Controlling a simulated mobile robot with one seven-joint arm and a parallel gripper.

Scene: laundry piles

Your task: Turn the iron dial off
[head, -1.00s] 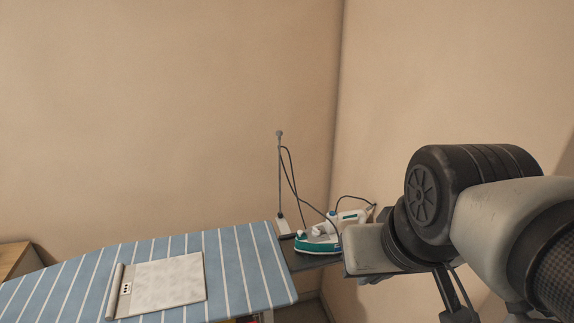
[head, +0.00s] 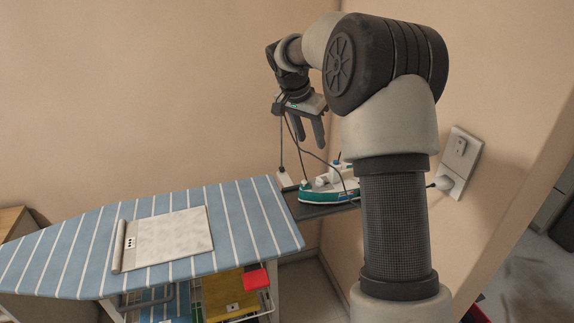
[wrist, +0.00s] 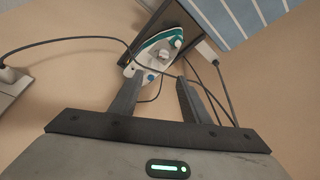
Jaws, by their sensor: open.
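The iron (head: 322,193), white with a teal base, rests on the dark plate (head: 325,211) at the right end of the ironing board. In the wrist view the iron (wrist: 152,52) lies beyond my fingertips, with a round light knob (wrist: 163,57) on its body that may be the dial. My gripper (head: 310,146) is open and empty, pointing down above the iron and apart from it. The fingertips also show in the wrist view (wrist: 158,82). My arm hides the iron's right end in the head view. The dial's setting cannot be read.
The striped ironing board (head: 80,237) bears a folded pale cloth or pad (head: 170,238). A dark cord (wrist: 85,39) crosses near the iron and my fingers. A wall socket (head: 459,160) is at right. A red item (head: 256,278) and a yellow one (head: 222,292) are below the board.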

